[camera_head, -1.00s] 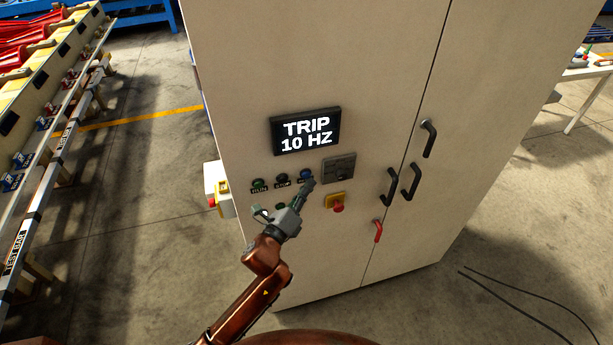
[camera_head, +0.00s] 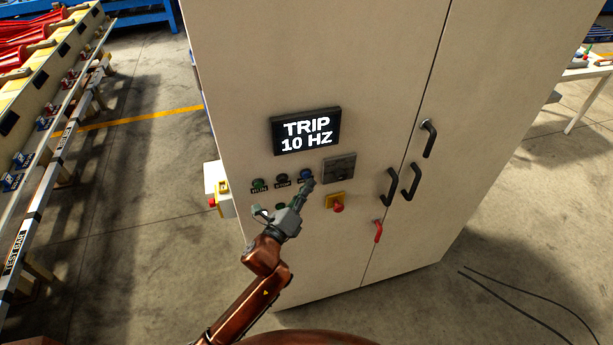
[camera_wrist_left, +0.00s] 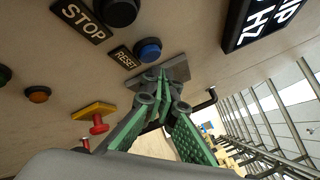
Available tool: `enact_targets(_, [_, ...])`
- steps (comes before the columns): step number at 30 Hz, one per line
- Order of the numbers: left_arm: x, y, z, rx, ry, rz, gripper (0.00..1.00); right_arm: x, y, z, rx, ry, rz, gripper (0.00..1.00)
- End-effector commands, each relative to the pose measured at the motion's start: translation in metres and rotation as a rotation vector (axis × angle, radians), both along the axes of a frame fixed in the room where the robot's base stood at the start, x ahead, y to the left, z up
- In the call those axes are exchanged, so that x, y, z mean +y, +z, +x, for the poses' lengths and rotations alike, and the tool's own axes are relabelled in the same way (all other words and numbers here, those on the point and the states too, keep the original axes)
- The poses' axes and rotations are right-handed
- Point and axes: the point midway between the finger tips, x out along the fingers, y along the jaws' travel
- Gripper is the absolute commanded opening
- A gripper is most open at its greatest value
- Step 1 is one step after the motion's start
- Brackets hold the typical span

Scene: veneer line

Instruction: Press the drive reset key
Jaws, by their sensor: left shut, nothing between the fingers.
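The blue reset key (camera_wrist_left: 149,50) sits on the cabinet front beside a black label reading RESET (camera_wrist_left: 125,58) in the left wrist view. In the head view the blue key (camera_head: 305,174) shows just above my left gripper's tips, which cover part of its label. My left gripper (camera_head: 308,186) is shut and empty. In the wrist view its fingertips (camera_wrist_left: 160,75) are close together, just below the key; I cannot tell whether they touch the panel. The display (camera_head: 306,130) reads TRIP 10 HZ. My right gripper is not in view.
A green RUN key (camera_head: 259,184) and a dark STOP key (camera_head: 282,179) stand left of the blue key. A grey plate (camera_head: 339,168) and a red emergency knob (camera_head: 338,208) on yellow lie to the right. Black door handles (camera_head: 391,187) stick out farther right.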

Motion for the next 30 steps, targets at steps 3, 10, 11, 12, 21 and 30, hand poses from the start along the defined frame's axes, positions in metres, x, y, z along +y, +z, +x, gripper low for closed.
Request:
enact_targets(3, [0.000, 0.000, 0.001, 0.000, 0.000, 0.000, 0.00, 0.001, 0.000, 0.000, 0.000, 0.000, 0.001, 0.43])
enact_targets(10, [0.003, 0.000, 0.008, 0.000, 0.001, 0.001, 0.00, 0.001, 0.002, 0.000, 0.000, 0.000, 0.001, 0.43])
enact_targets(11, [0.003, 0.000, 0.008, 0.000, 0.000, 0.001, 0.00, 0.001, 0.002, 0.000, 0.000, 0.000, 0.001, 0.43])
enact_targets(12, [0.003, 0.000, 0.008, 0.000, 0.000, 0.000, 0.00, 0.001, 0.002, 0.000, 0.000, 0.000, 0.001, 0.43])
enact_targets(21, [0.003, 0.000, 0.008, 0.000, 0.000, 0.000, 0.00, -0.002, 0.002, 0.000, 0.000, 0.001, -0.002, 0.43])
enact_targets(30, [0.004, 0.000, 0.011, 0.000, 0.000, 0.001, 0.00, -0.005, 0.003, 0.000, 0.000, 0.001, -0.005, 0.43])
